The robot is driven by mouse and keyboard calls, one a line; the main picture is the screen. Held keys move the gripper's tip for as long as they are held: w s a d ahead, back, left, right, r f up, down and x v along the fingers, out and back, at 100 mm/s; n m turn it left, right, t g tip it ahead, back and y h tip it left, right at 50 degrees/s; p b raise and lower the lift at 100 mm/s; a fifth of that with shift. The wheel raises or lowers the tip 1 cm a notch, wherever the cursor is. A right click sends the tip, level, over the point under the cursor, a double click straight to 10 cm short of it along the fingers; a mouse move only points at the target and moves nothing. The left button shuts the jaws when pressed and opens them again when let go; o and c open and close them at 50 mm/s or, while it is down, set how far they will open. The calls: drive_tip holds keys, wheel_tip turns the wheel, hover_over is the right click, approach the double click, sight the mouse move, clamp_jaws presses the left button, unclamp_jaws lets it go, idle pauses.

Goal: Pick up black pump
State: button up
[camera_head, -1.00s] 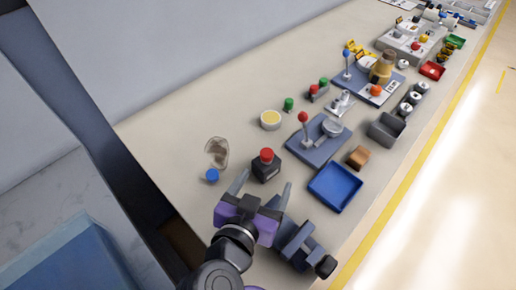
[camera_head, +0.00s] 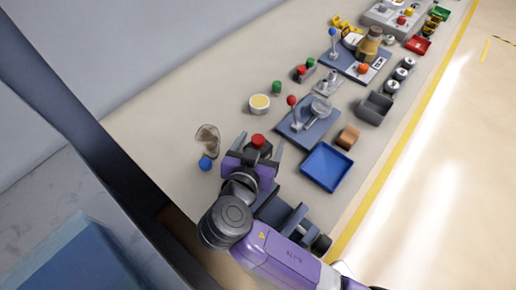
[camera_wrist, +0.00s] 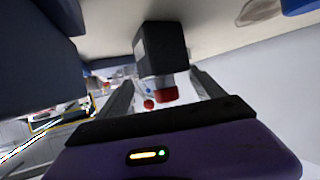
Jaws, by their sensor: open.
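The black pump (camera_head: 264,151) is a dark block with a red cap on top, standing upright on the bench's near part in the head view. Its lower part is mostly hidden behind my gripper (camera_head: 259,145). My gripper is open, with one finger on each side of the pump in the head view. The wrist view shows the scene upside down: the pump's black body (camera_wrist: 161,50) and red cap (camera_wrist: 166,95) appear between and beyond the two fingers. I see no firm contact.
A clear curved piece (camera_head: 208,140) and a blue cap (camera_head: 205,163) lie left of the pump. A yellow-topped round tub (camera_head: 259,104) is behind it. A blue tray (camera_head: 326,167) and a blue-grey plate with a red-knobbed lever (camera_head: 292,101) are to the right.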

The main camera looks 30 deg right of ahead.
drive_tip(key=c, duration=1.6)
drive_tip(key=shift+c, duration=0.3)
